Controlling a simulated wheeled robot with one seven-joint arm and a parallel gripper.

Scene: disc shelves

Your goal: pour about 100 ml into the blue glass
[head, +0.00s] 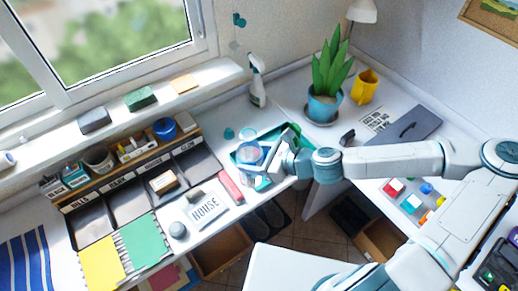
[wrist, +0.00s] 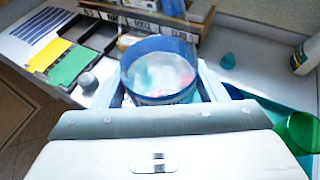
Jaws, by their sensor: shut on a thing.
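My gripper (head: 262,158) is shut on a blue-tinted see-through vessel (head: 250,153) over the left part of a teal tray (head: 268,141). In the wrist view the vessel (wrist: 160,76) sits between the fingers, roughly upright. It has a blue rim band, and pale and pink patches show through it. I cannot tell whether it is the blue glass, or how much liquid it holds. A green see-through glass (wrist: 300,131) stands at the right edge of the wrist view. A blue cup (head: 165,128) stands on the desk organizer.
The wooden organizer (head: 128,168) with bins stands left of the tray. A small teal object (head: 228,133) and a spray bottle (head: 257,85) stand behind the vessel. A potted plant (head: 323,105) and yellow mug (head: 365,87) are farther right. A HOUSE card (head: 207,208) lies near the front edge.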

